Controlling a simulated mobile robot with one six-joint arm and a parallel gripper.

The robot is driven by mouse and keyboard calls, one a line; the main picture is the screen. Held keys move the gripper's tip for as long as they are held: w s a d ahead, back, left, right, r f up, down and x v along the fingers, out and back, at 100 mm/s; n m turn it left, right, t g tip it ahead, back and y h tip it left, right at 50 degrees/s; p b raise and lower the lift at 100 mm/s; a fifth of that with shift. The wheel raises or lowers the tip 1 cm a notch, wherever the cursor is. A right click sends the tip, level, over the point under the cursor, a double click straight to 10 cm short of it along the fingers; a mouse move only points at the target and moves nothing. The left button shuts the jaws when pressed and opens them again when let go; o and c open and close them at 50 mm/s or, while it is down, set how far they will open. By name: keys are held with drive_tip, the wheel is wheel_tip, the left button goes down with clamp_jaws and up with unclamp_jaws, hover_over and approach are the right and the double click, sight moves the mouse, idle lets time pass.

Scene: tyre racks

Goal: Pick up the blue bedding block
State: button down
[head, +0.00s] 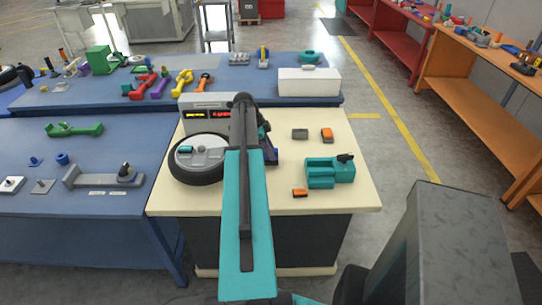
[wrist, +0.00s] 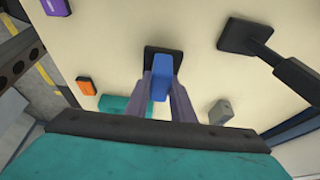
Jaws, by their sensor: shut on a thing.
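The blue bedding block (wrist: 161,84) is in the middle of the wrist view. It stands between the two grey-purple fingers of my gripper (wrist: 161,88), which is shut on it. A dark square piece (wrist: 164,58) shows just behind the block; I cannot tell whether the block touches it. In the head view my teal arm reaches over the cream-topped bench (head: 355,200) and hides most of the gripper and the block.
To the right are a grey block (head: 300,134), an orange block (head: 327,134), a teal fixture (head: 322,177) and a small orange piece (head: 300,193). Bare cream top lies between them.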

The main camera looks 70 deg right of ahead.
drive_tip(key=shift+r+b, duration=1)
drive_tip(key=shift+r, duration=2.95)
